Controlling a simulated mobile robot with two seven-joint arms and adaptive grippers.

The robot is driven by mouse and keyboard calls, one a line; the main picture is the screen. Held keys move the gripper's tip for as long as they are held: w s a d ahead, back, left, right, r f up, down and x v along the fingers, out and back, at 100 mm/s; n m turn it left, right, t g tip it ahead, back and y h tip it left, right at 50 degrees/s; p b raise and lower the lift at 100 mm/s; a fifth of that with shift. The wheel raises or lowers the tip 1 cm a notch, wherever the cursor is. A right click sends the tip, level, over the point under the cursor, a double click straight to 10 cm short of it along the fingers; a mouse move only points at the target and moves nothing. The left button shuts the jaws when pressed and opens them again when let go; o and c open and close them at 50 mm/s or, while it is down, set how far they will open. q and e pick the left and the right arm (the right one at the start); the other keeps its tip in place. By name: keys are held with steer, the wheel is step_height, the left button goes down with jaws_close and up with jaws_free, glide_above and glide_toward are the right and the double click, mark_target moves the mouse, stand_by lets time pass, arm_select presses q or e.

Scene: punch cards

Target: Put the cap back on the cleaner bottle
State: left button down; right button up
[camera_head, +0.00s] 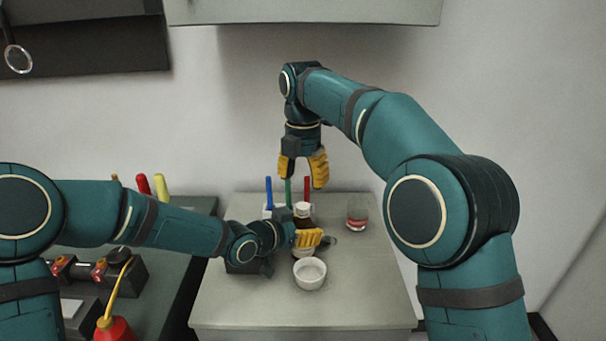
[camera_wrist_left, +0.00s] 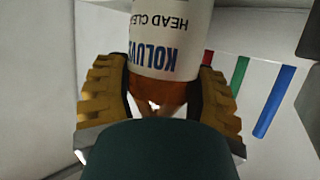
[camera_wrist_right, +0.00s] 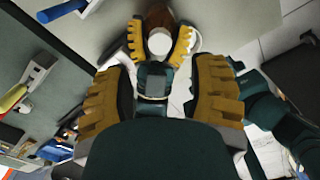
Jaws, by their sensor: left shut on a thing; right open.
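The cleaner bottle (camera_head: 303,252) stands upright on the grey cabinet, brown with a white label that shows in the left wrist view (camera_wrist_left: 172,35). My left gripper (camera_head: 308,238) is shut around its brown upper part, below the top. A white cap (camera_head: 302,209) shows at the top of the bottle. It appears as a white disc in the right wrist view (camera_wrist_right: 159,43); whether it is fully seated I cannot tell. My right gripper (camera_head: 303,172) is open and empty, pointing down above the bottle, clear of the cap.
A white bowl (camera_head: 309,274) stands in front of the bottle. A glass with red contents (camera_head: 357,213) is behind right. Blue and green pens (camera_head: 268,192) stand in a holder behind. A red oil can (camera_head: 113,329) is on the left bench. The cabinet's right front is clear.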

mark_target(303, 205)
steer(key=shift+r+n, duration=0.15)
steer(key=shift+n, duration=0.55)
steer(key=shift+f, duration=4)
jaws_close()
